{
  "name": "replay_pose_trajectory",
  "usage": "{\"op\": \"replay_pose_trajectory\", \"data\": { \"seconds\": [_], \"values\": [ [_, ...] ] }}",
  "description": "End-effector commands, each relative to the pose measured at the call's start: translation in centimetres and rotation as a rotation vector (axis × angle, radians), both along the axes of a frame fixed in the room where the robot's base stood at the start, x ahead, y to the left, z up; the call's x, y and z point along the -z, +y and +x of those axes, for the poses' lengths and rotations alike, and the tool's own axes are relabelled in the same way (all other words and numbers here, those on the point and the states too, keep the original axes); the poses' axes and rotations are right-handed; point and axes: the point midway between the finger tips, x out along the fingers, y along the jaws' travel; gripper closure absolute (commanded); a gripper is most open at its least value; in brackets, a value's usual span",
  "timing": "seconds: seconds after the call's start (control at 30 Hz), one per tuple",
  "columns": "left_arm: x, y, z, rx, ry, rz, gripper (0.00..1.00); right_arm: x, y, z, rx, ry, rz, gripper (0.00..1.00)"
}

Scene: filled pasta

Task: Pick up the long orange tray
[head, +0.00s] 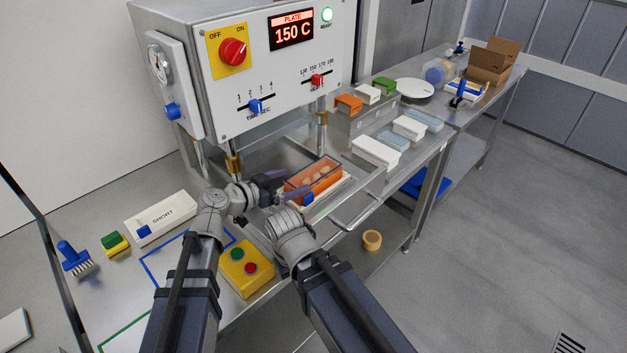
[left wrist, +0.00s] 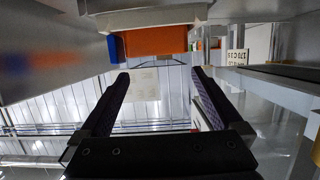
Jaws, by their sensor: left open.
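The long orange tray (head: 331,184) sits on a pale holder at the front of the press, with several round, pale-orange pieces in it. My left gripper (head: 282,182) is just left of the tray, its two dark fingers spread and pointing towards it. In the left wrist view, an orange surface (left wrist: 158,42), likely the tray's side, lies beyond the open fingertips (left wrist: 160,76). Nothing is between the fingers, and they look apart from the tray. My right arm's wrist shows in front of the tray; its fingers are hidden.
The press (head: 262,75) rises behind the tray, its display reading 150 C. A yellow button box (head: 246,270) stands near my wrists. White boxes (head: 376,153) stand on the right counter.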

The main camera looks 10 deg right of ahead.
Motion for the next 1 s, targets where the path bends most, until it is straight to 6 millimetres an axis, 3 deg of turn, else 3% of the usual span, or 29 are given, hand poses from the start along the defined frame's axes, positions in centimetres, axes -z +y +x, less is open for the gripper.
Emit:
{"op": "replay_pose_trajectory", "data": {
  "seconds": [0.57,1.0],
  "values": [
    [0.9,-2.4,1.6,0.000,0.000,0.001,0.00,0.9,0.0,0.0,0.000,0.000,0.000,1.00],
    [2.4,-6.3,4.2,0.000,0.001,0.001,0.00,2.3,0.0,0.0,0.000,0.000,0.000,1.00]
  ]
}}
